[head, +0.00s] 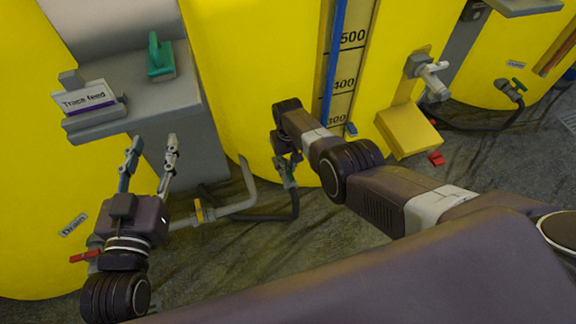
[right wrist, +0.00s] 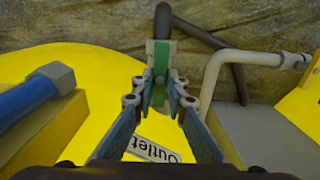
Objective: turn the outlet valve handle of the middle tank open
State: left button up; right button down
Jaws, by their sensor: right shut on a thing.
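The middle tank (head: 250,70) is yellow with a level scale. Its outlet valve (head: 289,182) sits low on the front, with a dark hose running from it, and is partly hidden by my right gripper (head: 286,160). In the right wrist view the green valve handle (right wrist: 160,92) lies between the two fingers of my right gripper (right wrist: 160,100), which is shut on it. An outlet label (right wrist: 152,150) shows on the tank just below. My left gripper (head: 153,142) is open and empty, in front of the grey stand at left.
The grey stand (head: 185,115) carries a trace feed sign (head: 84,101) and a green-handled part (head: 160,58). A grey pipe (head: 235,206) runs beside the outlet hose. A red handle (head: 86,256) is at lower left. The right tank has another green-handled valve (head: 516,86).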

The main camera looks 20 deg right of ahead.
aim_at(288, 169)
jog(key=c, duration=1.9)
grip_release()
jog(key=shift+c, duration=0.2)
notch_tip(288, 169, up, 12)
